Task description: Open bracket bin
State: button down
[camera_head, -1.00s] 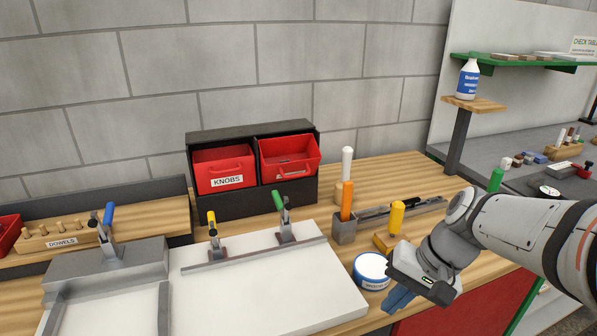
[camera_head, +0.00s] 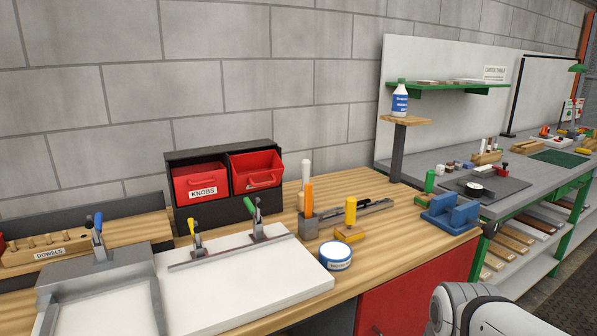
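Two red bins sit side by side in a dark cabinet against the wall in the head view. The left one (camera_head: 202,182) is labelled KNOBS. The right one (camera_head: 256,170) has a handle on its front; its label is not readable, so I cannot tell that it is the bracket bin. My gripper is out of view; only a white part of my arm shows at the bottom right, well away from the bins.
A white board (camera_head: 240,285) with green and yellow toggle clamps lies in front of the cabinet. A grey check table (camera_head: 530,180) is at right.

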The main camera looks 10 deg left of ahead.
aim_at(267, 165)
jog(key=z, duration=0.1)
jog(key=i, duration=1.05)
jog(key=u, duration=0.45)
